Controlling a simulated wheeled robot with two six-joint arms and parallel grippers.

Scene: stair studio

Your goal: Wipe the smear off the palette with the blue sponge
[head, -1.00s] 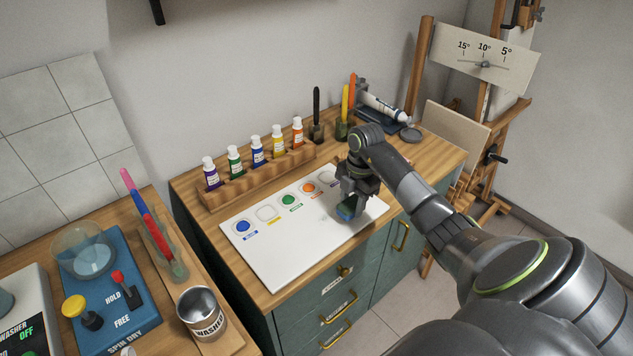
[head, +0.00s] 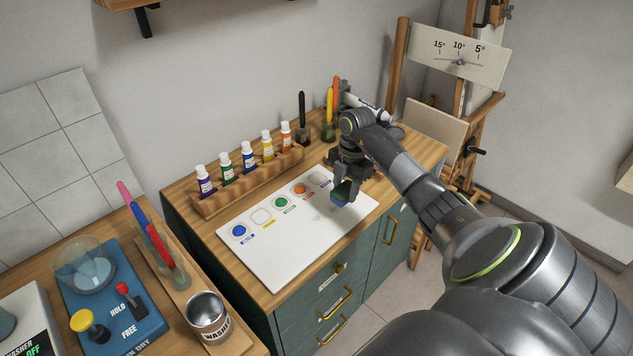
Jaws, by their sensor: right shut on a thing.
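The white palette (head: 290,250) lies on the wooden cabinet top, with a row of paint wells along its far side holding blue, green and orange paint and some pale wells. My right gripper (head: 345,188) is over the palette's right end, pointing down, and is shut on the blue sponge (head: 341,197). The sponge looks close to the palette surface; I cannot tell whether it touches. Faint grey marks (head: 322,215) show on the palette just left of and below the sponge. My left gripper is not in view.
A wooden rack (head: 250,180) with several paint bottles stands behind the palette. Dark holders with brushes or markers (head: 303,120) stand at the back right. An easel (head: 460,80) stands beyond. At left are a blue spin-dry panel (head: 110,300) and a metal washer cup (head: 208,318).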

